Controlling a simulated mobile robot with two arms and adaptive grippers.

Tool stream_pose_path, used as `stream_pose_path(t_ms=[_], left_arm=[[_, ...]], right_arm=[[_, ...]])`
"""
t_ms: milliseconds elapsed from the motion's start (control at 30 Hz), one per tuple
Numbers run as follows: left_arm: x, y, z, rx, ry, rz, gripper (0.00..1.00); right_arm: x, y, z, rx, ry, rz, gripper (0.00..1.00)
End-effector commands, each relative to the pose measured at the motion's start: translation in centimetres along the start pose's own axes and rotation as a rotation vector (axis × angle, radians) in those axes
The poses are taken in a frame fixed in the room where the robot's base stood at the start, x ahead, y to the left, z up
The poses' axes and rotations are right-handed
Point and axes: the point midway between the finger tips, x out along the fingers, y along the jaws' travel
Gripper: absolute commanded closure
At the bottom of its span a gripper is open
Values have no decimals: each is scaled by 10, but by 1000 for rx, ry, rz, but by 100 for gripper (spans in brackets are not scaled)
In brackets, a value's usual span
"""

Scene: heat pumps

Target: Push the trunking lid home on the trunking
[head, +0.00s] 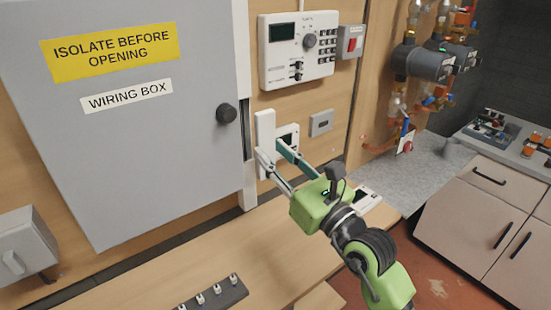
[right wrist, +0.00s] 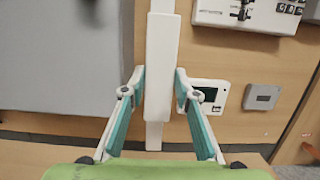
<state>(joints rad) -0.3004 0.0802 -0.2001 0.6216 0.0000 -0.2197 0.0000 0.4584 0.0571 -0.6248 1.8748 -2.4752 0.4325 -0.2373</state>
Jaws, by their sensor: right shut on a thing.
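The trunking lid (head: 265,130) is a white upright strip between the fingers of my right gripper (head: 272,158), which is shut on it. The lid (right wrist: 160,70) also shows in the right wrist view, upright between the teal finger pads. The white trunking (head: 250,183) runs up the wooden wall beside the wiring box, and its lower part shows below the lid in the right wrist view (right wrist: 153,136). The lid is in front of the trunking and hides part of it. In the head view it looks offset to the right, apart from the trunking. My left gripper is not in view.
The grey wiring box (head: 130,110) with its black knob (head: 226,112) is close on the left. A white control panel (head: 298,48) is above right, and a small grey plate (head: 321,123) is right. A wooden bench (head: 215,255) lies below with a dark hook strip (head: 215,295).

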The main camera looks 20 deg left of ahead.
Motion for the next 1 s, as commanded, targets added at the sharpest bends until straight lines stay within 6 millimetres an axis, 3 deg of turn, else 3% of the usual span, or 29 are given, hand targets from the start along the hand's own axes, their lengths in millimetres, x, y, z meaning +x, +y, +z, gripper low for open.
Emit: stream_pose_path(t_ms=[167,533,1000], left_arm=[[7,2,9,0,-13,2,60],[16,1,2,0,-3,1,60],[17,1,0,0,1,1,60]], right_arm=[[18,0,-5,-1,0,2,92],[51,1,-11,0,0,2,92],[62,1,-12,-1,1,2,92]])
